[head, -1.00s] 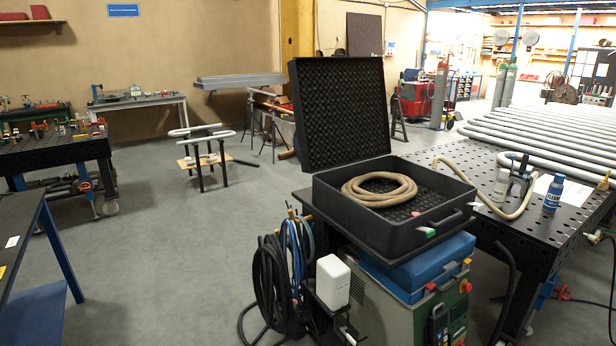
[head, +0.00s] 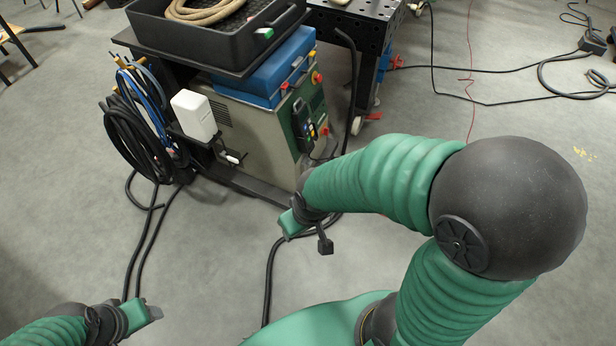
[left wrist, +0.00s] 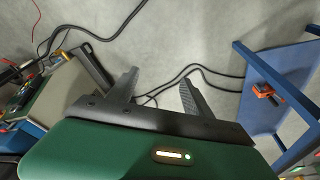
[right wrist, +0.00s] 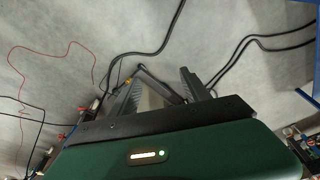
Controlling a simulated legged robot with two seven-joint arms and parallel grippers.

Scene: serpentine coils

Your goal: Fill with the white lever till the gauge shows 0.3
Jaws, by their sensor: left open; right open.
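In the head view a small white lever (head: 232,158) sticks out low on the side of the machine (head: 262,128), below a white box (head: 194,115). I cannot make out a gauge or its reading. My left gripper (head: 152,312) is at the lower left over the floor, apart from the lever. Its fingers (left wrist: 158,82) are open and empty in the left wrist view. My right gripper (head: 287,226) is in front of the machine, below and right of the lever in the picture. Its fingers (right wrist: 160,84) are open in the right wrist view, with nothing gripped.
Coiled black and blue hoses (head: 138,125) hang left of the machine. A black case (head: 215,38) with a beige hose coil (head: 205,10) sits on top. A black perforated table (head: 375,40) stands behind right. Cables lie on the floor; a blue-framed table (left wrist: 262,75) shows in the left wrist view.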

